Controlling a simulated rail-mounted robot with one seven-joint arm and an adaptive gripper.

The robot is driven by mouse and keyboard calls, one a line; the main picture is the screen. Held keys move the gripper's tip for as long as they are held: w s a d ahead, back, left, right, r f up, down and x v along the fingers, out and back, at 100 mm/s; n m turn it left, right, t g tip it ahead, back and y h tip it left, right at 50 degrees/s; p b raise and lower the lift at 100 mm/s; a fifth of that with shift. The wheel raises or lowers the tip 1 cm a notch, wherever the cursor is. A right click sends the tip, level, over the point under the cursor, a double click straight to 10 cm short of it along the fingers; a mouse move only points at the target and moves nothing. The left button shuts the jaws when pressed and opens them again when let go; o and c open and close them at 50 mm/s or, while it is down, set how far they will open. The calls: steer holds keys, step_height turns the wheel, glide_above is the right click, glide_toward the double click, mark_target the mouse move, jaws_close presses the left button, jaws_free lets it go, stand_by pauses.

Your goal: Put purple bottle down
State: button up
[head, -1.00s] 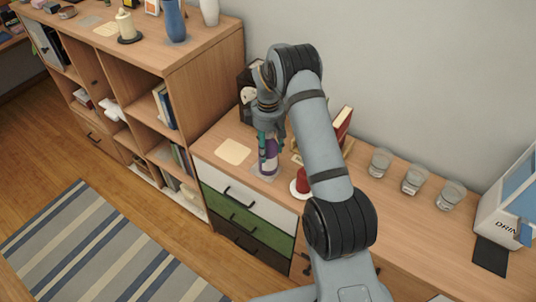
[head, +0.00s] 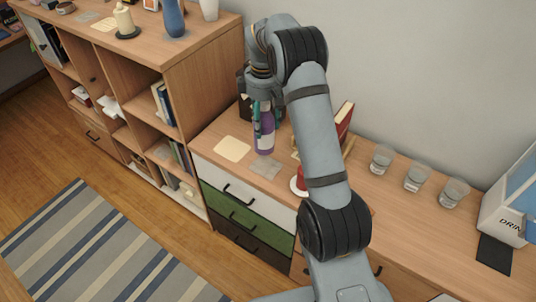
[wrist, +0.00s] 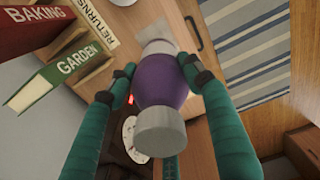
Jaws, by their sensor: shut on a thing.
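The purple bottle (head: 265,138) hangs upright in my gripper (head: 262,106) in the head view. It appears raised a little above the wooden counter (head: 215,133), behind a grey square mat (head: 265,168). In the wrist view the bottle (wrist: 160,82) has a purple body and pale grey ends. The green fingers of my gripper (wrist: 158,84) press on both sides of it. The grey mat is bare in the head view.
A beige square (head: 231,149) lies left of the mat. A red candle (head: 302,178) on a white dish is close on the right, partly behind my arm. A red book (head: 344,121) stands behind. Several glasses (head: 417,177) and a white dispenser (head: 512,200) are farther right.

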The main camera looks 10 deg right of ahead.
mark_target(268, 132)
steer(key=shift+w+d+r+m, duration=0.15)
steer(key=shift+w+m, duration=0.05)
steer(key=shift+m, duration=0.1)
steer(key=m, duration=0.1)
steer(key=d+m, duration=0.1)
steer(key=m, duration=0.1)
steer(key=shift+r+m, duration=0.2)
steer(key=shift+m, duration=0.1)
steer(key=m, duration=0.3)
steer(key=shift+s, duration=0.15)
steer(key=m, duration=0.3)
steer(key=shift+a+f+m, duration=0.1)
steer(key=shift+m, duration=0.5)
step_height(268, 132, down, 5)
steer(key=shift+s+f+p, duration=0.1)
steer(key=shift+p, duration=0.25)
steer(key=shift+f+p, duration=0.5)
steer(key=shift+f, duration=1.85)
